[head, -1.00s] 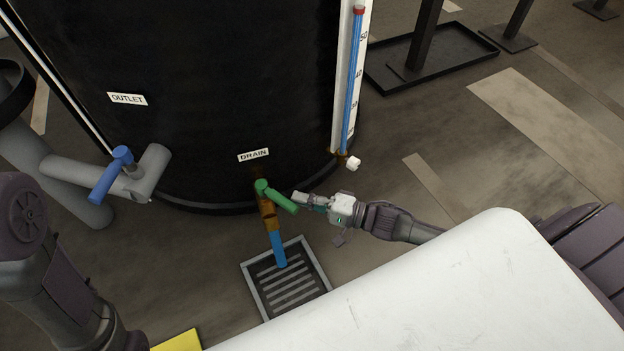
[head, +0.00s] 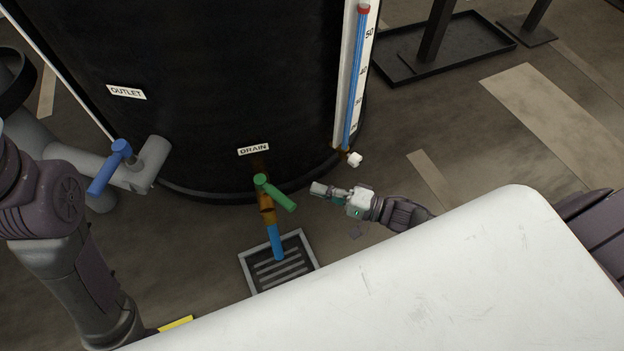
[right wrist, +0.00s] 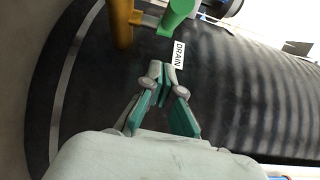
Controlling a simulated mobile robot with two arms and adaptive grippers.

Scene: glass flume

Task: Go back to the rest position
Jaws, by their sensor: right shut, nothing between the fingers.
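My right gripper (head: 322,190) is shut and empty, just right of the green drain handle (head: 279,195) in the head view, with a small gap between them. In the right wrist view its fingertips (right wrist: 161,70) meet in front of the black tank, below the green handle (right wrist: 176,14) and the DRAIN label (right wrist: 178,55). The handle slants down to the right from the brass drain valve (head: 266,203). My left arm shows at the left edge of the head view, but its gripper is out of view.
The black tank (head: 220,80) stands ahead, with a gauge tube (head: 357,80) on its right. A grey outlet pipe with a blue handle (head: 110,168) is at the left. A floor grate (head: 304,246) lies under the blue drain pipe (head: 275,242).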

